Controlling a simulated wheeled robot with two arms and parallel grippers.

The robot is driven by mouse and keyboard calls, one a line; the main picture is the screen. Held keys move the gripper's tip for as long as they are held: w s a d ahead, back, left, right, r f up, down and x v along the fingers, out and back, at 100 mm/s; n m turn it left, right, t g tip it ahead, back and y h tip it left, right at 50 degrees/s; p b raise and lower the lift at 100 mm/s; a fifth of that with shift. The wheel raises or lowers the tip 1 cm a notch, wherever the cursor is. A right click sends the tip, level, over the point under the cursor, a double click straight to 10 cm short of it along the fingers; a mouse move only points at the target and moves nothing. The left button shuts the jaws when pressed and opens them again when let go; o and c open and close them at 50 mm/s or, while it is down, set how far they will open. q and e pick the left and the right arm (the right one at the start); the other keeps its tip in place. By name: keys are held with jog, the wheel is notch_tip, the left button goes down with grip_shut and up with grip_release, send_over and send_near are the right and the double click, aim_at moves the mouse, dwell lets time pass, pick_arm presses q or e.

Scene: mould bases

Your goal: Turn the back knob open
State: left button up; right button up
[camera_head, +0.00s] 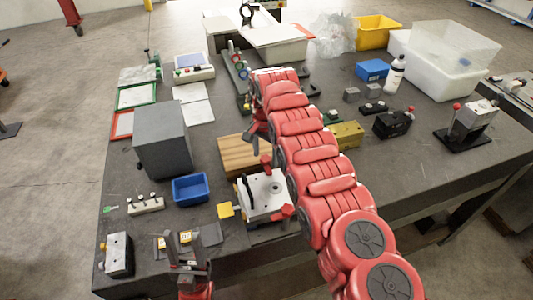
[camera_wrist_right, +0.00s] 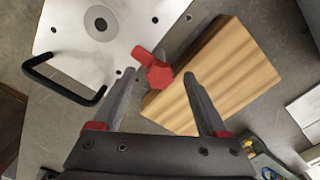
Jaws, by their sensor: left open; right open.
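The mould base (camera_head: 258,206) has a pale top plate with a round centre and a black handle. A red back knob (camera_head: 266,162) is on its far edge, and a red front knob (camera_head: 283,212) is on its near side. The back knob also shows in the right wrist view (camera_wrist_right: 155,72), just beyond and between the fingertips. My right gripper (camera_wrist_right: 160,82) is open and empty, pointing at that knob; I see no contact. In the head view the right arm partly covers this area. My left gripper (camera_head: 186,243) is open and empty at the table's near edge.
A wooden block (camera_head: 238,154) lies right behind the mould base. A blue bin (camera_head: 190,188), a grey box (camera_head: 163,138) and a yellow piece (camera_head: 225,210) are to the left. A yellow block (camera_head: 346,134) and a black device (camera_head: 393,123) are to the right.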

grip_shut()
